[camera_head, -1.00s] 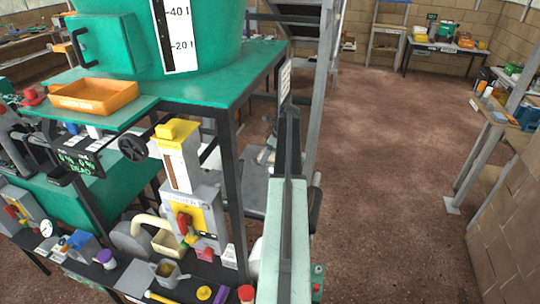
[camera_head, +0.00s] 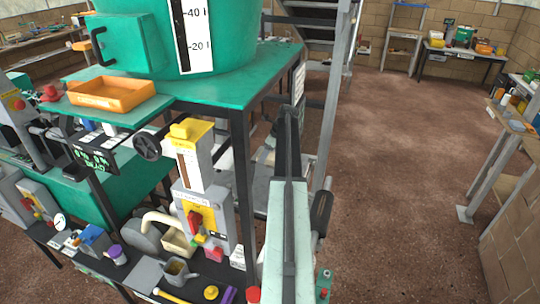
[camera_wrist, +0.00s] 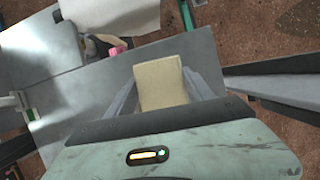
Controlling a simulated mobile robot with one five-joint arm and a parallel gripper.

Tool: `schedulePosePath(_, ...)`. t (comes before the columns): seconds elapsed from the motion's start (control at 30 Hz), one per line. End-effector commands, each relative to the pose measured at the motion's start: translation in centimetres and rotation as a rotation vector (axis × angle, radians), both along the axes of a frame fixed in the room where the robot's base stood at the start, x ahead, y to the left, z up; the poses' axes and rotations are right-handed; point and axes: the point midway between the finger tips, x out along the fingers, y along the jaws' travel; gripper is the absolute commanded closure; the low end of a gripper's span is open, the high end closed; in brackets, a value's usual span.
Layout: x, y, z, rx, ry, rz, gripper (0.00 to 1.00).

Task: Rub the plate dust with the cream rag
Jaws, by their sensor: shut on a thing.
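The cream rag (camera_wrist: 162,84) is a pale, block-like pad in the wrist view. My gripper (camera_wrist: 164,78) is shut on it, with a grey finger on either side. A flat grey surface (camera_wrist: 75,105) lies below and around the rag; it may be the plate, but I cannot make out dust on it. I cannot tell whether the rag touches it. In the head view my arm stretches away from me and hides the gripper and the rag.
A green bench with a tank (camera_head: 150,30) and an orange tray (camera_head: 110,94) stands at the left. A low shelf of small tools (camera_head: 175,272) runs in front. A white sheet (camera_wrist: 110,14) and a pink thing (camera_wrist: 117,50) show beyond the rag. Brown floor (camera_head: 400,170) is clear at right.

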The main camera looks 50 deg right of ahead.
Motion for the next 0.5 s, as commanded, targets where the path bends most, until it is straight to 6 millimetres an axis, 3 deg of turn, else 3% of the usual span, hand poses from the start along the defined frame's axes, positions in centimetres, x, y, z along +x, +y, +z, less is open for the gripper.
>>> schedulePosePath(0.5,3.0,1.0,-0.3,0.001,0.0,0.001,0.71)
